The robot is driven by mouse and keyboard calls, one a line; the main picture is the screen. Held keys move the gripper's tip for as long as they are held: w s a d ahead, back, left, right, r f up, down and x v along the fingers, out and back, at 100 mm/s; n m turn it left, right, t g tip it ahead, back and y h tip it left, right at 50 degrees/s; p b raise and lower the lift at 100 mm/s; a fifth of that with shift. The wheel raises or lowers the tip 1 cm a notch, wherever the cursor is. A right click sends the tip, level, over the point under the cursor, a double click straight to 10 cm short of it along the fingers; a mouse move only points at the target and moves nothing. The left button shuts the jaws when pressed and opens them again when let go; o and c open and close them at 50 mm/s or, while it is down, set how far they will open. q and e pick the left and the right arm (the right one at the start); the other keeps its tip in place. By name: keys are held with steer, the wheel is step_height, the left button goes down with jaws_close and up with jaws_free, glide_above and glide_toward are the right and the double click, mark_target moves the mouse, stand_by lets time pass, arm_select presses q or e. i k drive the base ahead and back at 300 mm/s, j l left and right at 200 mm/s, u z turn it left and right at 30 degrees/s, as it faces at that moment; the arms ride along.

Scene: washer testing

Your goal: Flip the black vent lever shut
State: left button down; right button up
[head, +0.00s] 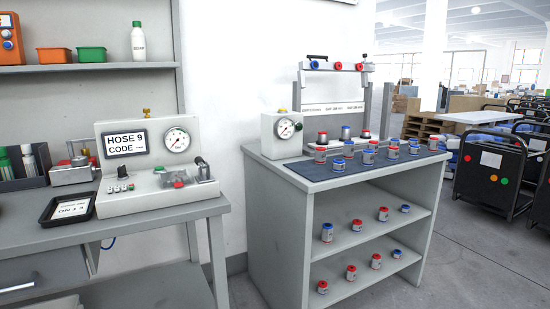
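Neither of my grippers shows in the head view. Two black handle-like parts are visible, and I cannot tell which is the vent lever. One is a short black handle (202,164) that stands tilted on a metal fixture at the right end of the left test bench unit (150,205). The other is a small black bar (317,57) lying flat on top of the raised crossbar of the right test rig (335,66). Both are small at this distance, so their exact positions are unclear.
A left bench (150,228) carries a gauge (177,140), a "HOSE 9 CODE" display (125,143) and a black tray (67,208). A grey cabinet (280,220) to its right holds several red and blue jars on its top and shelves. Open floor (465,250) lies at right, before black carts (488,175).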

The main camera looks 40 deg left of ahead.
mark_target(198, 159)
steer(key=i+l+u, duration=0.15)
steer(key=i, duration=0.4)
steer(key=i+u, duration=0.15)
steer(key=i, duration=0.35)
steer(key=i+l+u, duration=0.15)
steer(key=i, duration=0.35)
steer(key=i+l+u, duration=0.15)
steer(key=u, duration=0.3)
steer(key=i+l+u, duration=0.55)
steer(key=u, duration=0.3)
steer(key=i+l+u, duration=0.15)
steer(key=l+u, duration=0.15)
steer(key=l, duration=0.15)
steer(key=i+l+u, duration=0.1)
steer(key=l+u, duration=0.25)
steer(key=l, duration=0.15)
